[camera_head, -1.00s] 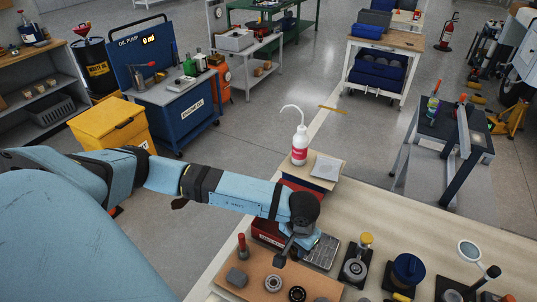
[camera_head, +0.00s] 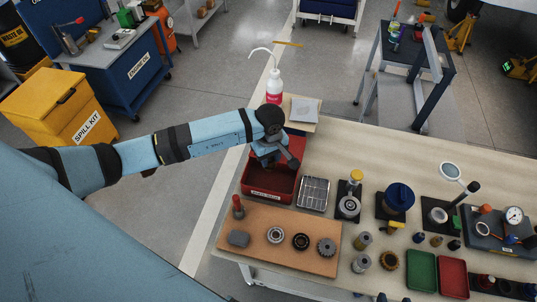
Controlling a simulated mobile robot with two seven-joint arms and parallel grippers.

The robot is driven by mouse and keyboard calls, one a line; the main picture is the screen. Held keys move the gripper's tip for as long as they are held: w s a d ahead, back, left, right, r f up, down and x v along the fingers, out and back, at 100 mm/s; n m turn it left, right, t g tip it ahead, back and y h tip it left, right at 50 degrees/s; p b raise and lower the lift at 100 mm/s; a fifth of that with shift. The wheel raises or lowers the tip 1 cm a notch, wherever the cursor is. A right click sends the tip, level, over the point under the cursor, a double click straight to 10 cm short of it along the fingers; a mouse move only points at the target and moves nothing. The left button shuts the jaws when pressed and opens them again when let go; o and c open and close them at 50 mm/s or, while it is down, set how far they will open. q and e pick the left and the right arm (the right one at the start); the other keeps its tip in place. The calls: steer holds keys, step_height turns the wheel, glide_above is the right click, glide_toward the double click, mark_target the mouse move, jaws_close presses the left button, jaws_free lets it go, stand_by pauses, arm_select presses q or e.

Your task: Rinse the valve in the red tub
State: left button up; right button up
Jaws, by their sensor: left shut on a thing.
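The red tub (camera_head: 286,197) stands at the table's left edge, with a label on its front wall. My left gripper (camera_head: 279,158) is at the tub's back part, above its opening, pointing down. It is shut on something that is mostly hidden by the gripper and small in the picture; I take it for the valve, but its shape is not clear. I cannot tell whether it touches the tub's floor. My right gripper is not in view.
A wire rack tray (camera_head: 313,193) is right of the tub. A brown board (camera_head: 270,262) with several metal parts lies in front. A white and red squeeze bottle (camera_head: 274,88) stands behind. Green (camera_head: 421,271) and red (camera_head: 453,276) trays are at the front right.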

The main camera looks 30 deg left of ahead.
arm_select(q)
steer(key=shift+w+f+n, duration=0.1)
steer(key=shift+f+n, duration=0.1)
steer(key=shift+n, duration=0.1)
steer(key=shift+a+f+b, duration=0.1)
steer(key=shift+f+b, duration=1.65)
steer(key=shift+f, duration=0.95)
step_height(320, 180, down, 5)
steer(key=b, duration=0.4)
steer(key=shift+r, duration=0.15)
steer(key=shift+f+b, duration=0.9)
steer(key=shift+f, duration=0.2)
steer(key=shift+w+d, duration=0.1)
steer(key=shift+d, duration=0.2)
steer(key=shift+a+b, duration=0.3)
steer(key=shift+b, duration=0.05)
